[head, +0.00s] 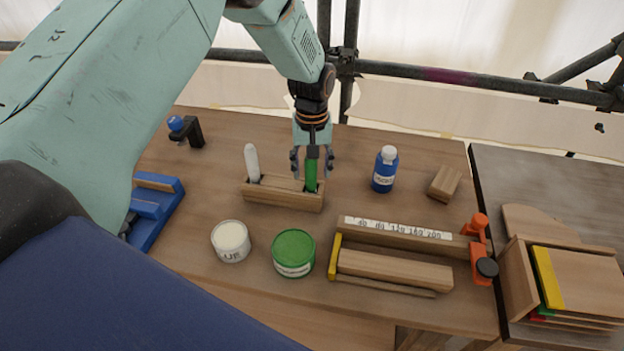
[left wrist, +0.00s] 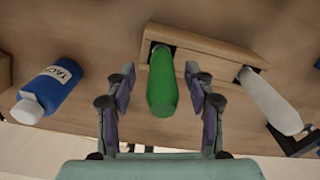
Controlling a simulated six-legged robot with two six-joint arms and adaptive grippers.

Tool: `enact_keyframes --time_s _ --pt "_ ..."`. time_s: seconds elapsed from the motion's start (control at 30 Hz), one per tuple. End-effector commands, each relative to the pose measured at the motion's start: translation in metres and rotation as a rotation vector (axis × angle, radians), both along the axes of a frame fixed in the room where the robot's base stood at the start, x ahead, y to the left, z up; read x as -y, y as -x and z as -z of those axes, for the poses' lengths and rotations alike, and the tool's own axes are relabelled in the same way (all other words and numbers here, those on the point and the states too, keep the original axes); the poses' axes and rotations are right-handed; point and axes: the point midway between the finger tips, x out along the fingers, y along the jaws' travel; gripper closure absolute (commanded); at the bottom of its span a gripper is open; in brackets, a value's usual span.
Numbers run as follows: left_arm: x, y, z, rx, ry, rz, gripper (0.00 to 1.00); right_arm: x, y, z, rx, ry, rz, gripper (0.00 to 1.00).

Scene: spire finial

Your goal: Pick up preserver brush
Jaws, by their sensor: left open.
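A brush with a green handle (head: 311,172) stands upright in the right-hand slot of a wooden holder (head: 283,198). I take it for the preserver brush, though no label on it shows. A white-handled brush (head: 252,163) stands in the left slot. My left gripper (head: 312,172) is above the holder, pointing down, its fingers on either side of the green handle. In the left wrist view the green handle (left wrist: 162,85) lies between the two open fingers (left wrist: 163,90), with a gap on each side. The bristle ends are hidden in the holder. My right gripper is not in view.
A blue bottle (head: 384,170) stands right of the holder. A white tin (head: 231,241) and a green-lidded tin (head: 294,253) stand in front. A wooden jig (head: 395,268) with orange clamps lies to the right. Bare tabletop (head: 345,140) shows behind the holder.

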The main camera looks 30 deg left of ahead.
Motion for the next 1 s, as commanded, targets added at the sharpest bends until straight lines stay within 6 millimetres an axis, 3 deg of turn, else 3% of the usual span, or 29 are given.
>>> enact_keyframes --time_s 0.67,1.0 --pt "0.0 0.0 -0.0004 0.0 0.0 0.0 1.0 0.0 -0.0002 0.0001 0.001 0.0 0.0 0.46" --pt "0.0 -0.0003 -0.0039 0.001 0.0 0.0 1.0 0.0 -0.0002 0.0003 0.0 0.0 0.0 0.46"
